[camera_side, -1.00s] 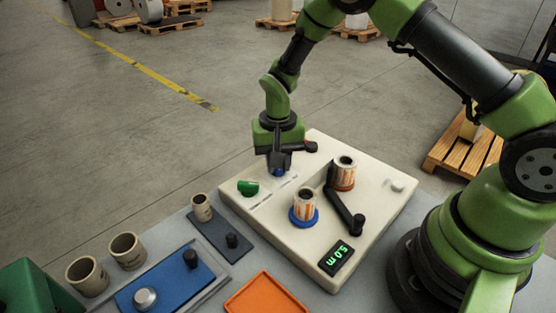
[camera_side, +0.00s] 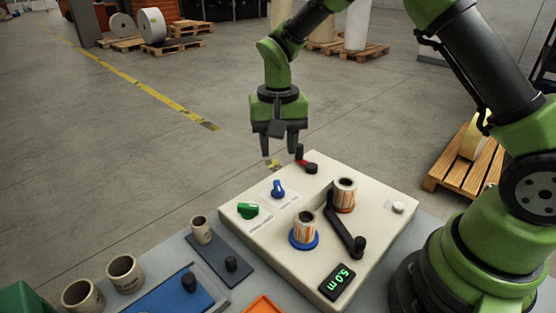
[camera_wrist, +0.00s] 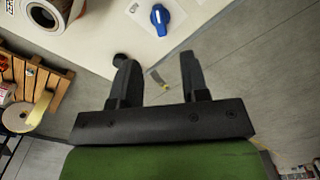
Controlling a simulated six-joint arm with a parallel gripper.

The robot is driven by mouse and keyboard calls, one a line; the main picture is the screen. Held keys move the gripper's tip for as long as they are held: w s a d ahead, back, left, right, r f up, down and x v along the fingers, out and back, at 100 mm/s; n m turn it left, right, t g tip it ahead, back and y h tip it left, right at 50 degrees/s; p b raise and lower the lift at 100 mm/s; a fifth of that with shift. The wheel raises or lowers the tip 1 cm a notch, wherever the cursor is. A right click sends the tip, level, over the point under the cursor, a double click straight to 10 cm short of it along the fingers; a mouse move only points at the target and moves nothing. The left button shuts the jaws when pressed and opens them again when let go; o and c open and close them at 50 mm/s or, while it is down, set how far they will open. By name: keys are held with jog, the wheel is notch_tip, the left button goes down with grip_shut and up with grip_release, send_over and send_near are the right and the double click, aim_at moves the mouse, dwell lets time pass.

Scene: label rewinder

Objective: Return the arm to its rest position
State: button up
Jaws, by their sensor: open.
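My gripper (camera_side: 279,147) is open and empty, raised in the air above the far edge of the white rewinder panel (camera_side: 300,262). It points down, clear of the panel. In the wrist view my gripper (camera_wrist: 158,75) shows two spread fingers with nothing between them but floor. The blue knob (camera_side: 278,188) stands on the panel below my gripper, and it also shows in the wrist view (camera_wrist: 160,15). A red lever with a black knob (camera_side: 305,161) is at the panel's far corner. The green knob (camera_side: 247,210) sits left of the blue one.
Cardboard cores (camera_side: 125,273) stand front left. A wooden pallet (camera_side: 466,165) is at right. Air above the panel is free.

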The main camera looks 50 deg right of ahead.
jog(key=shift+r, duration=0.25)
jog(key=s+r+n+t+y, duration=0.1)
jog(key=s+r+t, duration=0.1)
jog(key=s+r, duration=0.4)
jog(key=s+r+t, duration=0.2)
jog(key=s+r, duration=0.1)
jog(key=r, duration=0.5)
jog(key=s+r+n+t+y, duration=0.1)
jog(key=s+r+n+t, duration=0.1)
jog(key=s, duration=1)
jog(key=shift+a+r+t, duration=0.25)
jog(key=shift+a+t, duration=0.2)
jog(key=shift+t, duration=0.15)
